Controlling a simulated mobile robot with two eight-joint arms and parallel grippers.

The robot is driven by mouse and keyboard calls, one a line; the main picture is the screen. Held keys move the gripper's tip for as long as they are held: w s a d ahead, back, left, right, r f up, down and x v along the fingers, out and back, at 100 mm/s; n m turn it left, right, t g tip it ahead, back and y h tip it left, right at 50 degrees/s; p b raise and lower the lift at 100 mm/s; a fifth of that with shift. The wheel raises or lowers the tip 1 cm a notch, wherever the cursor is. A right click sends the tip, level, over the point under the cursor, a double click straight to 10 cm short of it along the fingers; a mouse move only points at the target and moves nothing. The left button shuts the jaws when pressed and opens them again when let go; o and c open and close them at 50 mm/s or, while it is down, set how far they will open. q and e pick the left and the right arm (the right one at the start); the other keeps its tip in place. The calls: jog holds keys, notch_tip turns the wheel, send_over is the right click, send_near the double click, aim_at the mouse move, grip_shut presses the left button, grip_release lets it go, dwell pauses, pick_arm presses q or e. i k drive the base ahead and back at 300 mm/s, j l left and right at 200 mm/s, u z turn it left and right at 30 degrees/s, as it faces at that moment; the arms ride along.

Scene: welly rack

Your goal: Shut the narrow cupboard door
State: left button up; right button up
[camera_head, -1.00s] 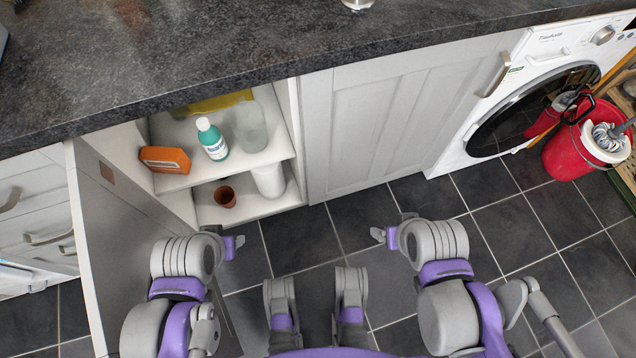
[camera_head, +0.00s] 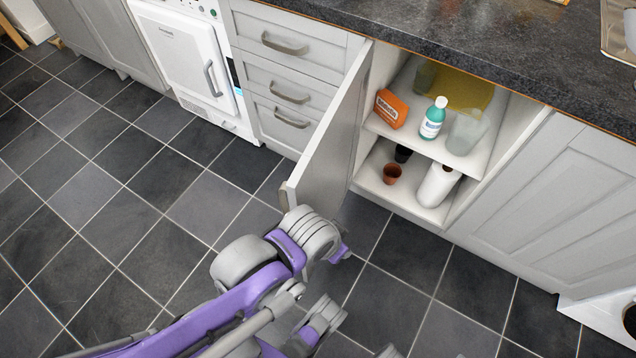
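The narrow cupboard door (camera_head: 328,139) is a pale grey panel. It stands wide open, swung out to the left of the cupboard (camera_head: 384,187), with a handle (camera_head: 288,196) at its outer lower edge. My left gripper (camera_head: 342,252) is low in front of the cupboard, just right of the door's free end, on the inner-face side. It appears empty, but the gap between its fingers is too small to judge. The wrist overlaps the door's lower corner in the picture, and I cannot tell whether they touch. My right gripper is out of view.
Drawers (camera_head: 290,90) and a white appliance (camera_head: 188,62) stand left. Tiled floor (camera_head: 130,190) is clear at left.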

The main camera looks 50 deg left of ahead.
aim_at(326, 183)
jog(key=k+j, duration=0.15)
jog(key=j, duration=0.15)
jog(key=k+j, duration=0.35)
jog(key=j, duration=0.25)
jog(key=i+j, duration=0.1)
jog(key=j, duration=0.35)
jog(key=i+j, duration=0.1)
jog(key=j, duration=0.35)
jog(key=k+j+u, duration=0.15)
jog(key=j, duration=0.15)
jog(key=k+j+u, duration=0.2)
jog(key=i+j, duration=0.1)
